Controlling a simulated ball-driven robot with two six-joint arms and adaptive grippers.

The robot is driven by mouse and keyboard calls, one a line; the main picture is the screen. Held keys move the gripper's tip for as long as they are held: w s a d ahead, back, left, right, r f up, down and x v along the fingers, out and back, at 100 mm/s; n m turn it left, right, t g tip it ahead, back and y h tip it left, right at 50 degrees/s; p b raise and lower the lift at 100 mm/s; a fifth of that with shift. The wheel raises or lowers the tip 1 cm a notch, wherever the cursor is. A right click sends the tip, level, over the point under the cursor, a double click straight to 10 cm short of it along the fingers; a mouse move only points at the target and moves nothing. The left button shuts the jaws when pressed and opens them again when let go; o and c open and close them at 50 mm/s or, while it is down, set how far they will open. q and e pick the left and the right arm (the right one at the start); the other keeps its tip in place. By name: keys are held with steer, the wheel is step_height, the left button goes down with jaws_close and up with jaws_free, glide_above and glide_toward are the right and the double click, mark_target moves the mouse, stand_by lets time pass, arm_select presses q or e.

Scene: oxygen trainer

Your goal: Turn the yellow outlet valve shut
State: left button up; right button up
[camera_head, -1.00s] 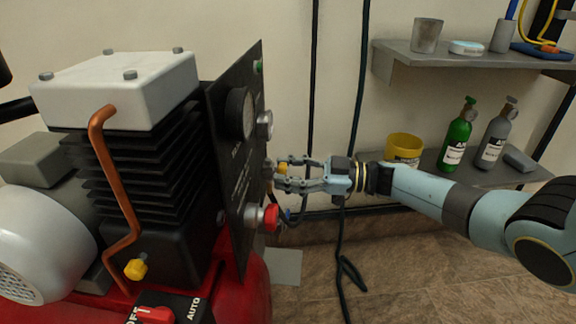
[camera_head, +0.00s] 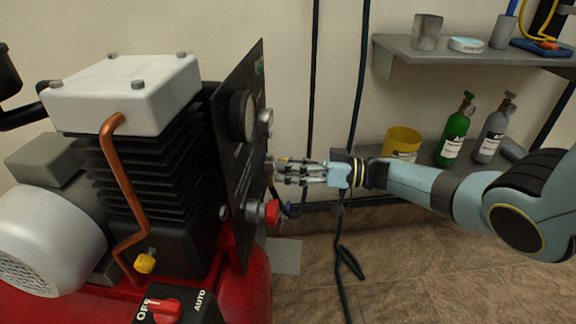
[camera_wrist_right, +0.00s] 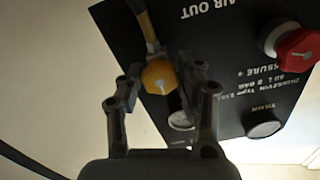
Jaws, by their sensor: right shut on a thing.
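The yellow outlet valve (camera_wrist_right: 158,77) shows in the right wrist view as a yellow knob below the "AIR OUT" lettering on the black panel (camera_wrist_right: 232,62). My right gripper (camera_wrist_right: 160,76) has one finger on each side of the knob and is shut on it. In the head view the right gripper (camera_head: 276,170) reaches the panel's right face from the right, its fingers nearly level. They hide most of the valve there. How far the valve is turned cannot be told. My left gripper is not in view.
A red knob (camera_head: 271,212) sits below my right gripper on the panel, with a gauge (camera_head: 243,116) above. Another yellow knob (camera_head: 145,263) is low on the compressor. Dark hoses (camera_head: 358,90) hang behind. Shelves (camera_head: 470,62) with bottles stand at the right.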

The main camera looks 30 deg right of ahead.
steer(key=shift+f, duration=0.15)
steer(key=o, duration=1.1)
steer(key=shift+o, duration=0.2)
steer(key=shift+s+d, duration=0.1)
steer(key=shift+d, duration=0.05)
steer(key=v, duration=1.1)
steer(key=shift+s+d, duration=0.25)
steer(key=shift+d, duration=0.05)
steer(key=shift+s, duration=0.1)
